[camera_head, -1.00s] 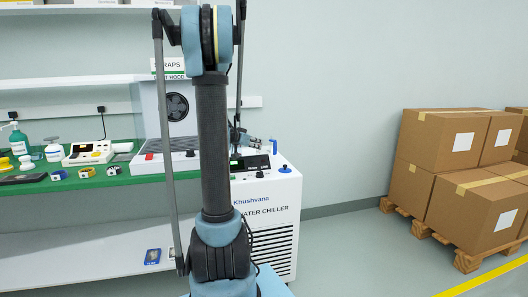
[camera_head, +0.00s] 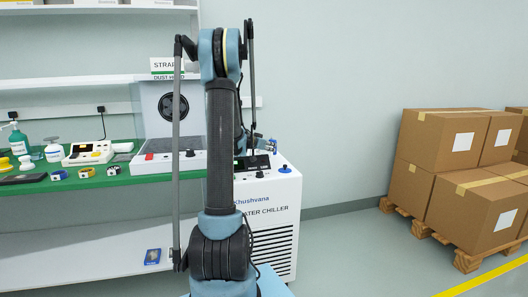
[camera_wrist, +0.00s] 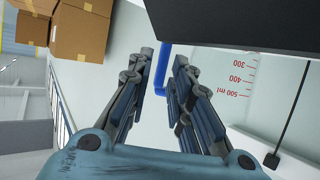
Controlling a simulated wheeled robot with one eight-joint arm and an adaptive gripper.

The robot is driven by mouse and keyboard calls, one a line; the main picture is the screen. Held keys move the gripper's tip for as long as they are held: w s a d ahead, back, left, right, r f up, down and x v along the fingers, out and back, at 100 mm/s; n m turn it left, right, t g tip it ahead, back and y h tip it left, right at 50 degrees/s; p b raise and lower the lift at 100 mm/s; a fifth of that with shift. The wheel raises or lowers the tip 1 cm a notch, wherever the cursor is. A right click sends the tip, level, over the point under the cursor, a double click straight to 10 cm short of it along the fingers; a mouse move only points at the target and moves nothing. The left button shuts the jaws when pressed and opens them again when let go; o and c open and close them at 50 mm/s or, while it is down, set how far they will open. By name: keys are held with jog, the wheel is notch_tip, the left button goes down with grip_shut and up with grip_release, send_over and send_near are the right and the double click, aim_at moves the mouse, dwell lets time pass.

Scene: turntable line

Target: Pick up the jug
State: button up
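The jug (camera_wrist: 232,80) shows in the wrist view as a pale wall with red volume marks up to 500 ml. Its blue handle (camera_wrist: 159,78) stands out to the left, towards the fingers. My gripper (camera_wrist: 163,55) is open, with a finger on each side of the handle in this view. A gap shows between the fingers, and I cannot tell whether either touches the handle. In the head view my arm hides most of the gripper area above the water chiller (camera_head: 270,205), and I cannot make out the jug there.
A dark panel (camera_wrist: 240,22) overhangs the upper right of the wrist view. In the head view, a dust hood (camera_head: 172,105) and a green bench (camera_head: 110,182) with small items stand left. Stacked cartons (camera_head: 450,150) on pallets stand right, with clear floor between them and the chiller.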

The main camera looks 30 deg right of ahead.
aim_at(275, 155)
jog(key=shift+x, duration=2.95)
jog(key=shift+w+a, duration=0.15)
grip_shut()
